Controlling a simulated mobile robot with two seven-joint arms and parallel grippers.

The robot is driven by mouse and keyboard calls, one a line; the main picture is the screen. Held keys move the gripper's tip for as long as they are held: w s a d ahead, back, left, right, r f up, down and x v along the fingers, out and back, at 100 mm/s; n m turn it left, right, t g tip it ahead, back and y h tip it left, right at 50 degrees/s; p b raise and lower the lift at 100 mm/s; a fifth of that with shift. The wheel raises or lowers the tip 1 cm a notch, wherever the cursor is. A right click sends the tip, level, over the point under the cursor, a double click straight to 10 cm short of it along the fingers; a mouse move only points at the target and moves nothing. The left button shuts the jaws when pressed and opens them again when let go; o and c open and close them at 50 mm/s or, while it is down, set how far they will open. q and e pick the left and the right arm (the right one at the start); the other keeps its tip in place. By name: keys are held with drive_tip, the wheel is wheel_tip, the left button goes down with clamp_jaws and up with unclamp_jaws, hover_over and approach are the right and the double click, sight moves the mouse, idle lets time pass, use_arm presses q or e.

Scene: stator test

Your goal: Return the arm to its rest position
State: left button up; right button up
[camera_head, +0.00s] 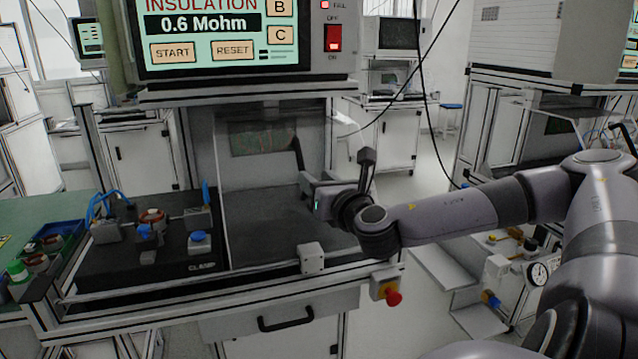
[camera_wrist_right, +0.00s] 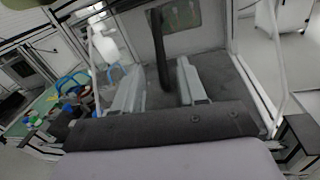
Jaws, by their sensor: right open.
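My right arm (camera_head: 455,210) reaches in from the right, bent at the elbow, in front of the test station. My right gripper (camera_head: 308,190) is at the right side of the station's enclosure, above its front rail. In the right wrist view its two pale fingers (camera_wrist_right: 160,88) are apart. A dark upright bar (camera_wrist_right: 158,45) shows between them; I cannot tell whether it touches either finger. The same kind of dark bar (camera_head: 297,153) shows just behind the gripper in the head view. My left gripper is not in view.
The tester (camera_head: 235,45) reads 0.6 Mohm above the enclosure. A black fixture plate (camera_head: 150,262) with a copper-coloured stator (camera_head: 152,217) and blue-handled clamps is at left. A red stop button (camera_head: 393,298) is on the front below the arm. Grey floor (camera_head: 425,165) shows at right.

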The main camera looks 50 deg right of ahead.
idle(0.6)
drive_tip(key=s+a+f+m+g+y, duration=0.1)
drive_tip(key=s+a+f+m+g, duration=0.15)
drive_tip(key=a+f+m, duration=0.35)
drive_tip(key=s+a+f+m+g+y, duration=0.1)
drive_tip(key=s+a+f+m+g, duration=0.15)
drive_tip(key=f, duration=0.55)
drive_tip(key=s+a+f+m+g+y, duration=0.1)
drive_tip(key=s+a+f+m+g, duration=0.15)
drive_tip(key=f+m, duration=0.4)
drive_tip(key=s+a+f+m+g+y, duration=0.25)
drive_tip(key=s+a+f+m, duration=0.25)
drive_tip(key=s+a+m, duration=0.25)
drive_tip(key=s+a+f+m+g+y, duration=0.25)
drive_tip(key=s+a+f+m, duration=0.3)
drive_tip(key=s, duration=0.35)
drive_tip(key=w+a+f+t+y+p, duration=0.1)
drive_tip(key=w+a+f+t+p, duration=0.1)
drive_tip(key=w+f+t, duration=0.4)
drive_tip(key=shift+w+a, duration=0.35)
drive_tip(key=shift+a, duration=0.45)
drive_tip(key=shift+f+t, duration=0.1)
drive_tip(key=shift+t, duration=0.15)
